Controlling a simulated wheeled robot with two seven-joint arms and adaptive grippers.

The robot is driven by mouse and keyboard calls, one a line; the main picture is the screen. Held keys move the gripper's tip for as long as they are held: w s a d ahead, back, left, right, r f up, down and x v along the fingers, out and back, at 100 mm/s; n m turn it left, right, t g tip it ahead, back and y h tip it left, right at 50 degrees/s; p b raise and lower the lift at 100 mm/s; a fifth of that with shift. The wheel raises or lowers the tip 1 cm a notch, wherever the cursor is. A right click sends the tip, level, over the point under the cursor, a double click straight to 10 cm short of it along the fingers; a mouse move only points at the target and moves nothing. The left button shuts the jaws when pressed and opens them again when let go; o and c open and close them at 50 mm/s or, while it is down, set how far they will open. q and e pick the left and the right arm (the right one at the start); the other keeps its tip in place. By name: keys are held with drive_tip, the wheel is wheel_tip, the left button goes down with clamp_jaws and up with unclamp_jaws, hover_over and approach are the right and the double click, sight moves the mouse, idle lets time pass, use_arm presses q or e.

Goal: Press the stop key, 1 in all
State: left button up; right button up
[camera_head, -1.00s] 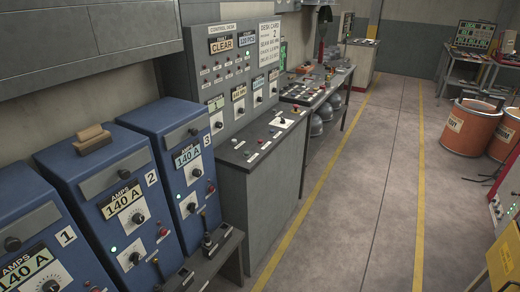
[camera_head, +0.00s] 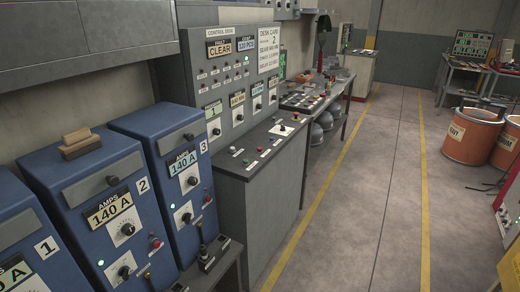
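The grey control desk (camera_head: 258,190) stands left of centre in the head view. The key labels are too small to read, so I cannot tell which is the stop key. Neither of my grippers shows in this view.
Blue power units (camera_head: 185,165) marked 1, 2 and 3 stand at the left, near the desk. A workbench (camera_head: 325,95) lies beyond the desk. Orange drums (camera_head: 470,135) stand at the right. The grey floor (camera_head: 365,200) between the yellow lines is clear.

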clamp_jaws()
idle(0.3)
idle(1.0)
use_arm(q)
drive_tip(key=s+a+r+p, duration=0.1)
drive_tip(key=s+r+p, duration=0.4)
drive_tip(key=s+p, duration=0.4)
drive_tip(key=p, duration=0.6)
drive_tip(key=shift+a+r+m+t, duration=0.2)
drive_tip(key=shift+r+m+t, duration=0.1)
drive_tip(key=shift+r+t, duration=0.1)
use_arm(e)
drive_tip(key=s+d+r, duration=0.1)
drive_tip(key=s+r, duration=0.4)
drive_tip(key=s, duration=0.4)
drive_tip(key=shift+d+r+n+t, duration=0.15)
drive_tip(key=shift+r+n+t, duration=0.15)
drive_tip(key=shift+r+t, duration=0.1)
